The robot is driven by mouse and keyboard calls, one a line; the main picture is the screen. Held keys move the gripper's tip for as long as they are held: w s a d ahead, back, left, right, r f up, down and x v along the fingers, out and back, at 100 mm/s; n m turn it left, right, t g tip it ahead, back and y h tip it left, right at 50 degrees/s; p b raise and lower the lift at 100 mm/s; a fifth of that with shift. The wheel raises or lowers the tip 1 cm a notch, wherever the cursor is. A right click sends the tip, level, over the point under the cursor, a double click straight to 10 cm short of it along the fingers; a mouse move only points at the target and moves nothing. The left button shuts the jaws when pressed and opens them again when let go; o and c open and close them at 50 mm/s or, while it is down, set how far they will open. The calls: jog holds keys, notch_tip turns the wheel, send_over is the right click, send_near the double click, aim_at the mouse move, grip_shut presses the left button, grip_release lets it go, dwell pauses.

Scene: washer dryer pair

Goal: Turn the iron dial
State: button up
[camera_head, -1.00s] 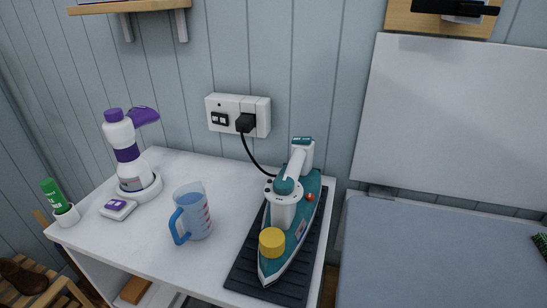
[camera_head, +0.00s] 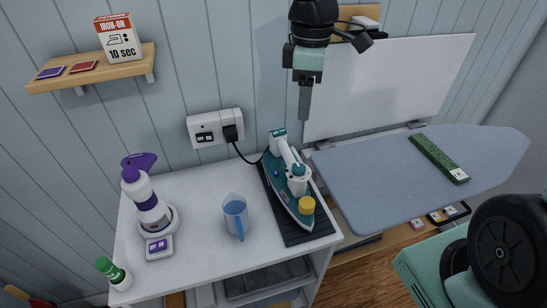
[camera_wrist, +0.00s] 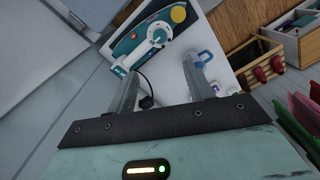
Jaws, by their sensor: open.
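The teal and white iron (camera_head: 292,196) lies on a dark ribbed mat (camera_head: 321,228) at the right of the white table. I cannot read any markings on the knob.
A blue-handled measuring jug (camera_head: 236,214) stands left of the iron. A black cord runs from the iron to the wall socket (camera_head: 215,128). A purple-topped spray bottle (camera_head: 147,200) stands further left. The ironing board (camera_head: 400,180) fills the right. A shelf (camera_head: 95,74) holds an iron-on box.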

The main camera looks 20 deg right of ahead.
aim_at(300, 167)
jog(key=f, duration=1.7)
jog(key=shift+s, duration=0.3)
jog(key=shift+r, duration=0.1)
jog(key=c, duration=1)
